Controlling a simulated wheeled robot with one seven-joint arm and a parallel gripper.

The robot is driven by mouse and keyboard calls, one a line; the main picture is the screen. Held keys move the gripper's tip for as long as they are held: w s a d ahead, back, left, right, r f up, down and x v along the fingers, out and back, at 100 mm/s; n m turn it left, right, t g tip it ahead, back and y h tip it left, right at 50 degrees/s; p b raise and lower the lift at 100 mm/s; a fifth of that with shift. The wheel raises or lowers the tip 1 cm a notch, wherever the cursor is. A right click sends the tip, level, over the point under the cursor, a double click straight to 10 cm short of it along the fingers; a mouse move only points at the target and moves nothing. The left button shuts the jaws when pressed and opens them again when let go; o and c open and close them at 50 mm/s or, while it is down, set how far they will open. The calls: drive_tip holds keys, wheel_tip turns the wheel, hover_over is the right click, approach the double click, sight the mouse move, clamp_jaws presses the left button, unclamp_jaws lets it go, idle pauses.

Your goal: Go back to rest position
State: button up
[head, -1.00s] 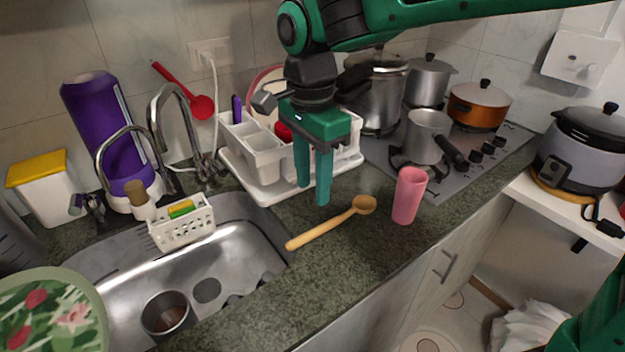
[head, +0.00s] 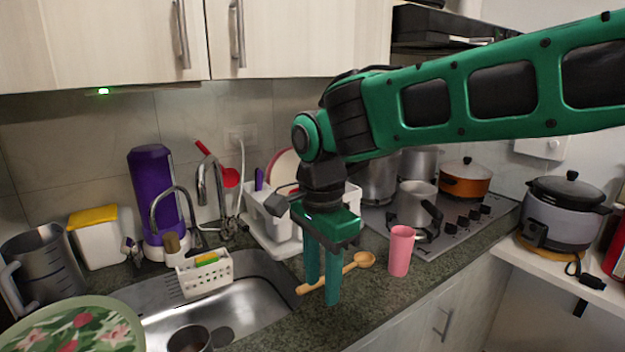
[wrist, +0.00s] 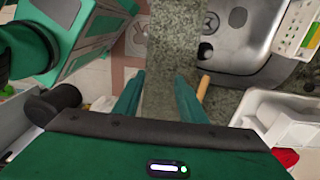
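My gripper (head: 322,290) points down over the granite counter in the head view, with its two green fingers apart and nothing between them. In the wrist view my gripper (wrist: 160,88) also shows spread fingers with bare counter between and beyond them. A wooden spoon (head: 338,274) lies on the counter, partly hidden behind the fingers in the head view. Its handle shows beside the right finger in the wrist view (wrist: 203,86). Whether the fingers touch the spoon cannot be told.
A pink cup (head: 400,252) stands right of the spoon. The sink (head: 255,303) lies to the left, the white dish rack (head: 262,228) behind. The stove (head: 455,232) holds several pots. Wall cabinets (head: 100,40) hang above. A rice cooker (head: 560,215) stands at right.

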drive_tip(key=s+d+f+n+h, duration=0.1)
drive_tip(key=s+d, duration=0.1)
drive_tip(key=d, duration=1.2)
drive_tip(key=s+d+f+n, duration=0.1)
drive_tip(key=d, duration=1.2)
drive_tip(key=s+d+f+n+y, duration=0.1)
drive_tip(key=s+d+f, duration=0.4)
drive_tip(key=s+d, duration=0.7)
drive_tip(key=s+n, duration=0.1)
drive_tip(key=s, duration=0.2)
drive_tip(key=shift+d+f+n, duration=0.25)
drive_tip(key=shift+f+n, duration=0.05)
drive_tip(key=shift+n, duration=0.1)
